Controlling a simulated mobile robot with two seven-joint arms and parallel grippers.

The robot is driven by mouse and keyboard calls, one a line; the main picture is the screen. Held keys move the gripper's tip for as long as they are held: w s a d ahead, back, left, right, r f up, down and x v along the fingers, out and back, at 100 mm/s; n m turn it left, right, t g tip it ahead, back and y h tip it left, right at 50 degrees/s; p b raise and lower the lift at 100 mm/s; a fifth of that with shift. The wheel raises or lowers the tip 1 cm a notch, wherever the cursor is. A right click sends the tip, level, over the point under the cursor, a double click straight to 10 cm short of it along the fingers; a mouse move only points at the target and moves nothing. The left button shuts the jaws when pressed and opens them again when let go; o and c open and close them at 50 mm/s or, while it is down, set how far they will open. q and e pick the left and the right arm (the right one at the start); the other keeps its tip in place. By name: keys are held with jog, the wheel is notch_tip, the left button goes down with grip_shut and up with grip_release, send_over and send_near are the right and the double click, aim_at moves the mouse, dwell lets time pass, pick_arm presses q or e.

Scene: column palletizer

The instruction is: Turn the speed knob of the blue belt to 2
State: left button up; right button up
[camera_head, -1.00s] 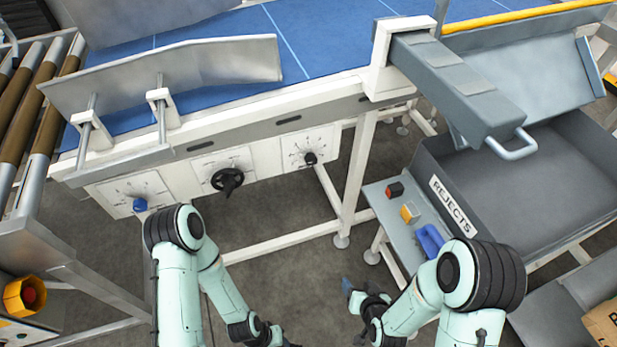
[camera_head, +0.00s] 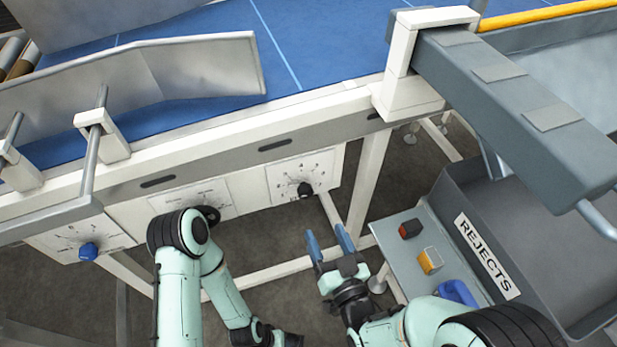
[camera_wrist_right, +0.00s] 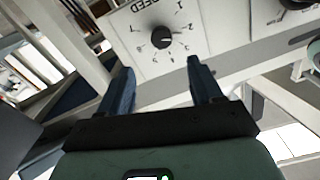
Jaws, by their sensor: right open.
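The blue belt (camera_head: 200,118) runs across the top of the head view, with control panels on its front side. The right panel has a small black knob (camera_head: 305,189) on a white dial. In the right wrist view this black knob (camera_wrist_right: 161,38) sits on a dial marked SPEED with numbers around it; I cannot tell its exact setting. My right gripper (camera_head: 328,238) is open and empty, below and apart from the knob. In the wrist view its two blue fingers (camera_wrist_right: 160,70) point toward the dial, the knob between their directions. My left arm hangs low; its fingers are out of frame.
A blue knob (camera_head: 88,251) is on the left panel; my left arm partly hides the middle panel's black handwheel (camera_head: 210,214). A white frame leg (camera_head: 368,180) stands right of the dial. A side shelf (camera_head: 405,262) and REJECTS bin (camera_head: 486,257) lie right.

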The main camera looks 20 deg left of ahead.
aim_at(307, 195)
pick_arm(q)
jog(key=shift+t, duration=0.7)
jog(key=w+f, duration=0.1)
jog(key=w+a+f+b, duration=0.1)
jog(key=w+f+b, duration=0.1)
jog(key=shift+w+a, duration=0.1)
jog(key=shift+a, duration=0.25)
pick_arm(e)
jog(key=x, duration=1.2)
jog(key=shift+w+a, duration=0.2)
jog(key=shift+a, duration=0.15)
jog(key=c, duration=1)
jog(key=shift+c, duration=0.2)
